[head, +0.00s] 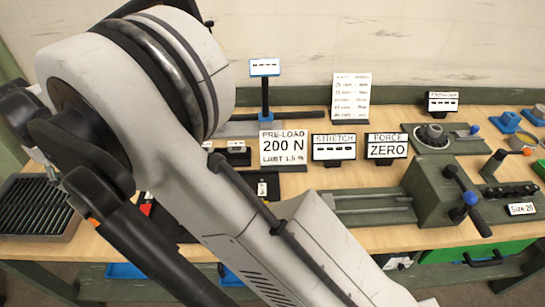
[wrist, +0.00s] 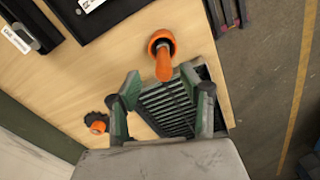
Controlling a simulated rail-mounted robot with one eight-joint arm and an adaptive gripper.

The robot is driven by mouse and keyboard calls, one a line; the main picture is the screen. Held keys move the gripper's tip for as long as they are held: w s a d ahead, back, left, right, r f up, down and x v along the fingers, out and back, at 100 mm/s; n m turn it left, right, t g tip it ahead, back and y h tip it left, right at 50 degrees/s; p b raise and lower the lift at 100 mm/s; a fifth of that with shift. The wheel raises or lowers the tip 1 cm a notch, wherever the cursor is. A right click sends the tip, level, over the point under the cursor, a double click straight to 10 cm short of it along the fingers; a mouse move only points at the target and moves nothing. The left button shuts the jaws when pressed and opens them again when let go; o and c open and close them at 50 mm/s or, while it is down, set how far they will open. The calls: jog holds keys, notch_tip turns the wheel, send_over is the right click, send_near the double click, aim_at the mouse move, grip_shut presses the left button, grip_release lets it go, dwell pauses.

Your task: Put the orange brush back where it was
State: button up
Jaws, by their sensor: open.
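An orange piece (wrist: 162,50) with a round ringed end and a stubby handle, which looks like the brush, is at the upper middle of the wrist view, on or above the wooden bench. Its handle points toward my gripper (wrist: 160,78). My gripper's green fingers are open, one on each side of the handle's end; I cannot tell whether they touch it. A smaller black and orange piece (wrist: 97,123) lies left of the fingers. In the head view my arm hides most of this area, and only a bit of orange (head: 93,221) shows beside it.
A slatted dark tray (wrist: 150,99) lies beyond the fingers, near the bench edge; it also shows at the head view's left (head: 22,217). A black panel (wrist: 100,14) is at the wrist view's upper left. Signs and a green-grey machine (head: 437,190) stand to the right.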

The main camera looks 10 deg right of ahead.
jog(key=w+d+r+m+t+y, duration=0.1)
jog(key=w+d+r+m, duration=0.1)
jog(key=d+r, duration=0.6)
jog(key=w+d+r+m, duration=0.1)
jog(key=w+d+r, duration=0.15)
jog(key=d, duration=0.85)
jog(key=s+d+r+m+t, duration=0.1)
jog(key=s+d+r+m, duration=0.15)
jog(key=d, duration=0.65)
jog(key=s+d+r+m+t, duration=0.1)
jog(key=d+r, duration=0.3)
jog(key=d, duration=0.4)
jog(key=s+d+m+t, duration=0.1)
jog(key=s+d, duration=0.3)
jog(key=d, duration=0.3)
jog(key=s+d+m+t, duration=0.15)
jog(key=s+d, duration=0.25)
jog(key=d, duration=0.4)
jog(key=s+d+f+m+t+h, duration=0.1)
jog(key=s+d+f+m, duration=0.2)
jog(key=s+d+f, duration=0.3)
jog(key=s+d, duration=0.5)
jog(key=s, duration=0.1)
jog(key=shift+d+m, duration=0.3)
jog(key=shift+m, duration=0.1)
jog(key=shift+f+t, duration=0.1)
jog(key=shift+t, duration=0.15)
